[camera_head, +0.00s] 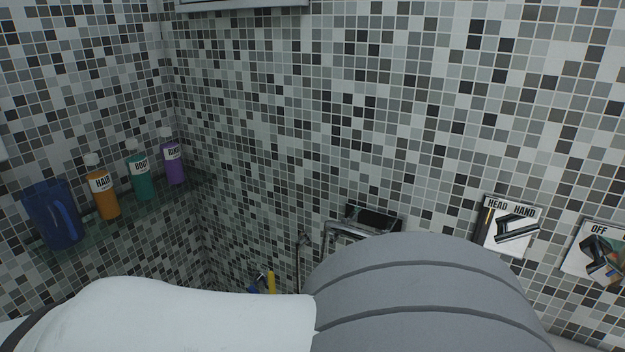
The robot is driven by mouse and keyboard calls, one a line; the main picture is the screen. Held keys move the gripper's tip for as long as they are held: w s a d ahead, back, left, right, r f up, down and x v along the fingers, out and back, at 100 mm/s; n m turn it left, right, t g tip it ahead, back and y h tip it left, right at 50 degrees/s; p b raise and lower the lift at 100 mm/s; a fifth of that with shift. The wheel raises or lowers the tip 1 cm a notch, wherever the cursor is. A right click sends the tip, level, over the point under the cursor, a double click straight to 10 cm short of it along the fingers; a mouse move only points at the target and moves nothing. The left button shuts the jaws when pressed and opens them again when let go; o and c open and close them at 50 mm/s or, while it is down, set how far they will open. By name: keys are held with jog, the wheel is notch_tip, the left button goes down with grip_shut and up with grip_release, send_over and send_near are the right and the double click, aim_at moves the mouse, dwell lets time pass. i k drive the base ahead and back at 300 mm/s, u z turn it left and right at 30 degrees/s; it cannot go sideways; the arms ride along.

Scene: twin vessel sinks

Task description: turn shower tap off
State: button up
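The tap plate marked OFF (597,255) is on the tiled wall at the far right edge of the head view, partly cut off by the frame. It carries a dark lever handle, seen at an angle; I cannot tell its exact setting. Left of it is a plate marked HEAD and HAND (508,226), with a dark lever pointing to the upper right. My arm fills the bottom of the view, below and left of both plates. My gripper is not in view.
A glass shelf (100,222) at left holds a blue jug (54,215), an orange HAIR bottle (103,190), a green BODY bottle (141,172) and a purple bottle (172,160). A chrome wall fixture (366,221) sits behind my arm.

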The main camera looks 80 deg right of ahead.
aim_at(603, 270)
jog(key=z, duration=5.65)
jog(key=i, duration=0.25)
jog(key=u, duration=0.5)
